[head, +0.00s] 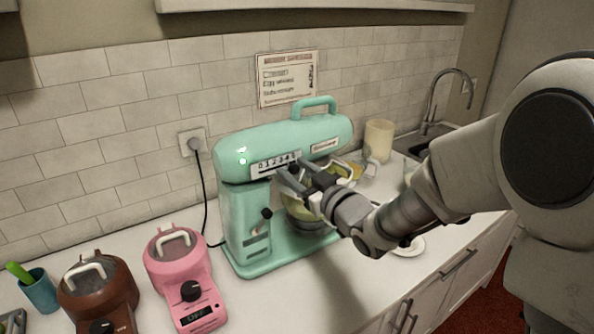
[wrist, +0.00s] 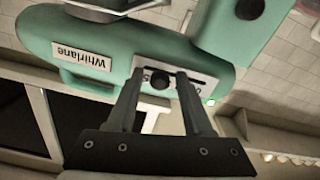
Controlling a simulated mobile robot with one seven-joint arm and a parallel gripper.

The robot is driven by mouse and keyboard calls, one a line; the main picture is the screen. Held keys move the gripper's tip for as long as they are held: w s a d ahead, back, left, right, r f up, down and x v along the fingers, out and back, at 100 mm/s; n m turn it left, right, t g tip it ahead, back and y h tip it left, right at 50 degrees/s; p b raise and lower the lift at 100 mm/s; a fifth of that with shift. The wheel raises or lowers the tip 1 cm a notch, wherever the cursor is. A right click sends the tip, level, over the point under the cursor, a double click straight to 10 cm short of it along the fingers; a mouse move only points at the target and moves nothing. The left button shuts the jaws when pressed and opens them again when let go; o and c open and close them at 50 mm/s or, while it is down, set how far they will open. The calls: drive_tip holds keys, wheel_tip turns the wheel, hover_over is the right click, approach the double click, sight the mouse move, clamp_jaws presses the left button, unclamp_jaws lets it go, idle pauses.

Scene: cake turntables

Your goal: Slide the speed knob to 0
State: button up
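A mint-green stand mixer (head: 237,205) stands on the counter. Its speed scale (head: 277,163), a pale plate with numerals, is on the side of its head. The dark round speed knob (wrist: 160,80) shows on the slotted plate in the wrist view, where the picture is turned over. Most numerals there are hidden, so I cannot read its exact setting. My gripper (wrist: 160,88) is open, one finger on each side of the knob. I cannot tell whether either finger touches it. In the head view my gripper (head: 291,181) is just below the scale's right end.
A mixing bowl (head: 299,211) sits under the mixer head, close to my gripper. A pink machine (head: 178,270) and a brown one (head: 97,288) stand to the left. A cream canister (head: 378,140) and a sink tap (head: 432,105) are behind my arm.

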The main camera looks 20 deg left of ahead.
clamp_jaws()
idle(1.2)
